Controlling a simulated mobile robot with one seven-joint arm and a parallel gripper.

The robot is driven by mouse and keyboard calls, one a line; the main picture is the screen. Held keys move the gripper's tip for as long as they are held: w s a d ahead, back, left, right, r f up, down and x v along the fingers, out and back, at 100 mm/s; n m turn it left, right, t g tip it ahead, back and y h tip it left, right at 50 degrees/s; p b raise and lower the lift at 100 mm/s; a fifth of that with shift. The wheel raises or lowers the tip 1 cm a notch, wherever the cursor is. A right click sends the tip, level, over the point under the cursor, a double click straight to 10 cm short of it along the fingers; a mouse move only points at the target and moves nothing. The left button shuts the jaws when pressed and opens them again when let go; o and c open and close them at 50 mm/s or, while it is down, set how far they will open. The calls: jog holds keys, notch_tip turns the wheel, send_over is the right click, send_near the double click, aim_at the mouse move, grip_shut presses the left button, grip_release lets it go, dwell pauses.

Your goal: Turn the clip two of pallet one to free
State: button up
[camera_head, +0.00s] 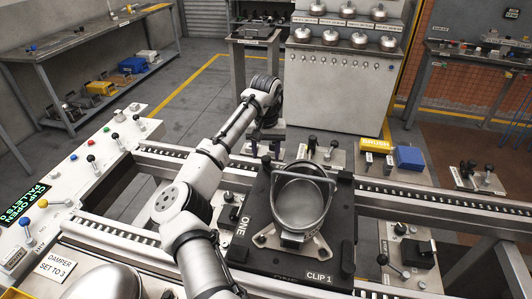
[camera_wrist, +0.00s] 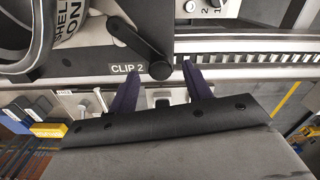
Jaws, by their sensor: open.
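Pallet one (camera_head: 258,240) is a dark plate marked ONE and CLIP 1, with a grey metal shell (camera_head: 300,203) on it. In the wrist view, clip two (camera_wrist: 141,48) is a black lever with a round end beside a CLIP 2 label (camera_wrist: 126,68). It slants down to the right from its pivot. My gripper (camera_wrist: 160,60) is open, with its two dark fingers on either side of the lever's round end in the picture. I cannot tell whether they touch it. In the head view my gripper (camera_head: 266,143) is at the pallet's far edge; I cannot make out clip two there.
A slotted rail (camera_wrist: 250,73) runs beside the pallet. A control panel (camera_head: 100,165) with levers stands at left, its display (camera_head: 28,208) reading CLIP OPEN PALLETS 0. A blue box (camera_head: 409,157) and yellow block (camera_head: 377,143) sit at right. A grey cabinet (camera_head: 340,90) stands behind.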

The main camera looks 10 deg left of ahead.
jog(key=shift+f, duration=0.95)
grip_shut()
